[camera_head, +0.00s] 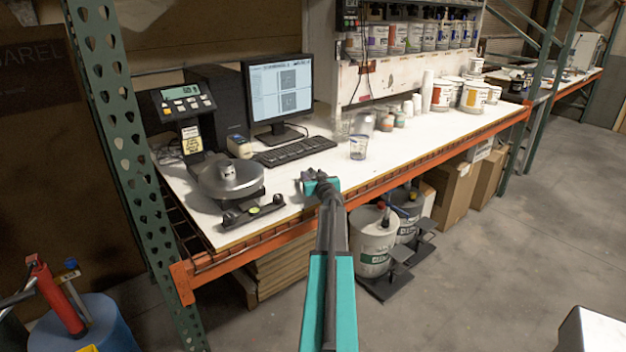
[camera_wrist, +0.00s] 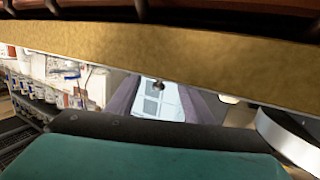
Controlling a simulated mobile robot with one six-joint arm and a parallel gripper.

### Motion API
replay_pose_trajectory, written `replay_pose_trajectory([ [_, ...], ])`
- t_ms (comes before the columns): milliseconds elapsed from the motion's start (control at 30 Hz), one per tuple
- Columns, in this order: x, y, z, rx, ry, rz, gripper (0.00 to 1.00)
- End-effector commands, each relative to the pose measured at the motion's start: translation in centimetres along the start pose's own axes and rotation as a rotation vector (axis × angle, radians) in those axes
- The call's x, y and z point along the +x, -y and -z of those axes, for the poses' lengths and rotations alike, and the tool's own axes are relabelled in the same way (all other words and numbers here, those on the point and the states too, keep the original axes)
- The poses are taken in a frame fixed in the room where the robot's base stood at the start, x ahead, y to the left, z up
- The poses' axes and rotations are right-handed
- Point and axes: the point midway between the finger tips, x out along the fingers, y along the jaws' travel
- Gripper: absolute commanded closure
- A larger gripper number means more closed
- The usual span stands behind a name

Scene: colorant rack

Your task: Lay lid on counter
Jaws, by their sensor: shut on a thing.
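My gripper (camera_head: 310,180) is at the counter's front edge, left of centre in the head view, in front of the keyboard. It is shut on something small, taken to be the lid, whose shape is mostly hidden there. In the upside-down wrist view a small dark piece (camera_wrist: 158,86) shows near the gripper's purple fingers; I cannot tell if it is part of the lid. The white counter (camera_head: 310,160) has a bare strip around the gripper. A clear cup with a blue label (camera_head: 358,147) stands upright to the right, apart from the gripper.
The keyboard (camera_head: 295,152) and monitor (camera_head: 280,95) are behind. Small pots and white tubs (camera_head: 441,95) stand farther right. An orange beam (camera_head: 243,256) runs below the front edge.

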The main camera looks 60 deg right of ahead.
Motion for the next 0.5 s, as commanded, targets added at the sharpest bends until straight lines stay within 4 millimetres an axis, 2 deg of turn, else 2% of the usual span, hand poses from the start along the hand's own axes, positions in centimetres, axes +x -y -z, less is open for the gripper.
replay_pose_trajectory([
  [200, 0.3, 0.0, -1.8, 0.001, 0.000, 0.000, 0.79],
  [500, 0.3, 0.1, -2.1, -0.001, 0.000, 0.001, 0.79],
])
